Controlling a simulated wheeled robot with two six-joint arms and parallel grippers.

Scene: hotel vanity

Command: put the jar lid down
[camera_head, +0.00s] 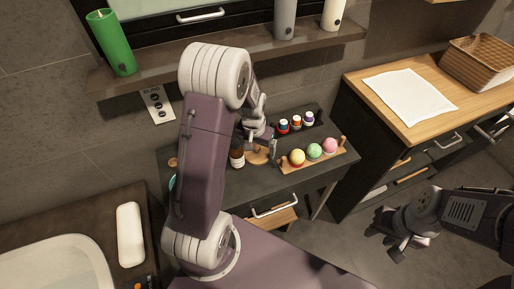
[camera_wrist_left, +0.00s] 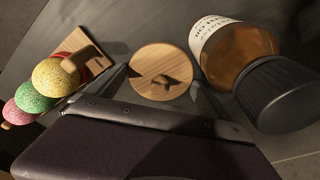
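The jar lid, a round wooden disc with a small knob (camera_wrist_left: 160,72), lies on the dark tabletop in the left wrist view. In the head view it shows partly (camera_head: 257,156), below my left gripper (camera_head: 264,140). In the left wrist view my left gripper's fingers (camera_wrist_left: 161,84) stand wide apart, one on each side of the lid, and are not closed on its knob. Whether they touch the rim is unclear. My right gripper (camera_head: 391,238) hangs over the floor at the right, away from the lid; its fingers are too dark and small to read.
An amber bottle with black cap (camera_wrist_left: 250,62) stands close right of the lid in the wrist view. A wooden tray (camera_head: 314,162) with coloured balls (camera_head: 314,151) lies on the other side. Small bottles (camera_head: 296,122) stand behind. A shelf (camera_head: 235,52) overhangs the back.

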